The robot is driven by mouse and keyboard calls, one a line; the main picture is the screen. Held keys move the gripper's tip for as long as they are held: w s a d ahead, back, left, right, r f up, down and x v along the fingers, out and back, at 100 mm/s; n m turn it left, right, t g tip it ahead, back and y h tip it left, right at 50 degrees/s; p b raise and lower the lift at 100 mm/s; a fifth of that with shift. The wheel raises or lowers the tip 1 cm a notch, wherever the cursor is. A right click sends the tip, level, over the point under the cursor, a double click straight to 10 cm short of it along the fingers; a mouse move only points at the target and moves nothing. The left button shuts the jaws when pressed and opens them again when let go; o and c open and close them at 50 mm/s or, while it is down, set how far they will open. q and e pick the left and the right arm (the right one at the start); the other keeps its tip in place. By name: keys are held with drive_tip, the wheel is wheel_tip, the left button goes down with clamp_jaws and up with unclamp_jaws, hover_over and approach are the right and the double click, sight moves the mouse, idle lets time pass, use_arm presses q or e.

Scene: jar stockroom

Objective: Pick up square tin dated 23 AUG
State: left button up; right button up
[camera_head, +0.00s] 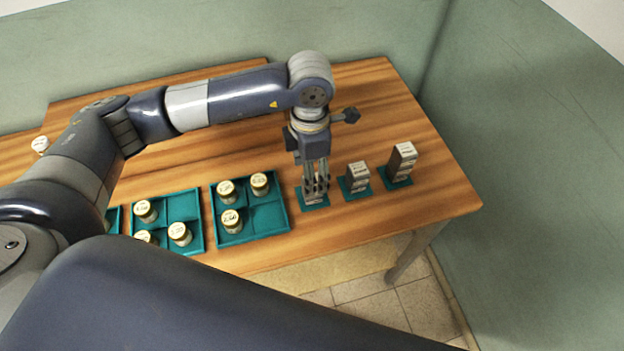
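My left gripper (315,184) points straight down over the leftmost of three small green mats (324,203). Its fingers hide most of a tin (313,199) on that mat. I cannot tell whether they are closed on it. A short stack of square tins (357,178) stands on the middle mat, to the right of the gripper. A taller stack of square tins (401,161) stands on the right mat. The tins have pale labelled tops and dark sides. The dates are too small to read, so I cannot tell which tin says 23 AUG. My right gripper is out of view.
Green divided trays (268,214) with round gold-lidded jars (259,184) stand left of the gripper, partly empty. A pale round item (40,144) lies at the far left. The wooden table (430,190) is bare around the stacks. A green wall (540,150) rises on the right.

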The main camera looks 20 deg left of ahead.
use_arm(q)
drive_tip(key=shift+w+a+f, duration=0.1)
drive_tip(key=shift+w+f, duration=0.1)
drive_tip(key=shift+f, duration=0.15)
wheel_tip(320, 180, down, 4)
drive_tip(key=shift+r+p, duration=0.25)
drive_tip(key=shift+p, duration=1)
drive_tip(key=shift+f, duration=0.55)
drive_tip(key=shift+w+f, duration=0.1)
drive_tip(key=shift+w, duration=0.05)
drive_tip(key=c, duration=1.2)
